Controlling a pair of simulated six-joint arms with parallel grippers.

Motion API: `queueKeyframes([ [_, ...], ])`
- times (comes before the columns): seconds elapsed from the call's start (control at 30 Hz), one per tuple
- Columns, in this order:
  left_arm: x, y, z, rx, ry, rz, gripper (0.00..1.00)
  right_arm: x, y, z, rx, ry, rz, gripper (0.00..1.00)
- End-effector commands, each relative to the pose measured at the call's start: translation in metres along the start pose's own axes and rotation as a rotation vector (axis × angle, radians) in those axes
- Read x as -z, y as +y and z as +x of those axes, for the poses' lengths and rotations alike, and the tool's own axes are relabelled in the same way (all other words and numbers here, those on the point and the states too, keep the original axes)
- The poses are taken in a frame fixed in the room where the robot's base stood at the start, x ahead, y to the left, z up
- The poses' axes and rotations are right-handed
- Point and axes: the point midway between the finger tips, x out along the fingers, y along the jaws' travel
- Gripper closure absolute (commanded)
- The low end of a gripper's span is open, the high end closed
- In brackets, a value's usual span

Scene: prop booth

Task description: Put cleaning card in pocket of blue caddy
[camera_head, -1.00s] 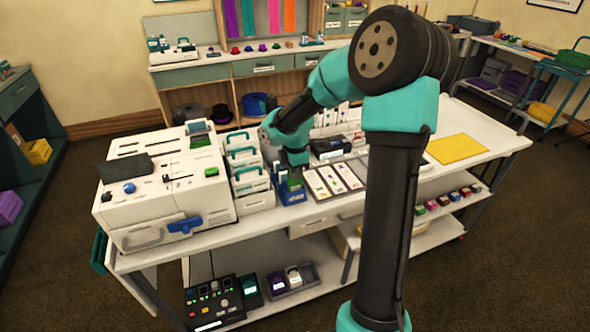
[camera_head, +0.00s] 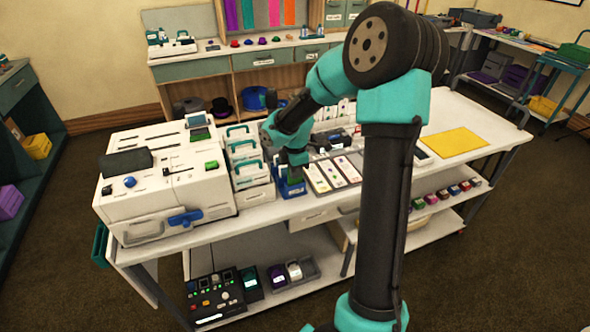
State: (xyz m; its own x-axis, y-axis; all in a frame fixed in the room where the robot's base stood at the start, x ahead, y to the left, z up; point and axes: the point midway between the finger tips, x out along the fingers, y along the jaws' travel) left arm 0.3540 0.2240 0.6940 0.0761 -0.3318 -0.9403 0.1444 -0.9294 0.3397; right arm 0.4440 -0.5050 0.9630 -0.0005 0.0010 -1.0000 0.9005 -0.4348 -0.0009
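The blue caddy (camera_head: 291,190) stands on the white table, just right of the white caddies. My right gripper (camera_head: 292,174) is over the blue caddy, pointing down at it. The gripper hides most of the caddy's inside. A small green patch shows at the fingers, too small to tell whether it is the cleaning card. I cannot tell whether the fingers are open or shut. My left gripper is not in view.
A large white machine (camera_head: 165,180) fills the table's left end. White caddies with teal handles (camera_head: 250,172) stand between it and the blue caddy. White cards (camera_head: 332,174) lie to the right. A yellow sheet (camera_head: 455,142) lies at the right end.

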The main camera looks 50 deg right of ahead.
Motion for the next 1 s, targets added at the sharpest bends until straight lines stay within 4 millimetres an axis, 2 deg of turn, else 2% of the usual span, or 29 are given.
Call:
queueKeyframes([
  [0.3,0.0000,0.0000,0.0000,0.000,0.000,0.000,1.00,0.0000,0.0001,0.0003,0.000,0.000,0.000,1.00],
  [0.33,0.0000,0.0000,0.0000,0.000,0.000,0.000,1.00,0.0000,0.0001,0.0003,-0.001,0.000,0.000,0.93],
  [0.63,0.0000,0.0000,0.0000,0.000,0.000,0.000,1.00,0.0000,0.0002,0.0002,-0.001,0.000,0.000,0.65],
  [1.0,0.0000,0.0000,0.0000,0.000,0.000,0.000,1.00,0.0001,0.0008,-0.0059,-0.004,0.000,0.000,0.65],
])
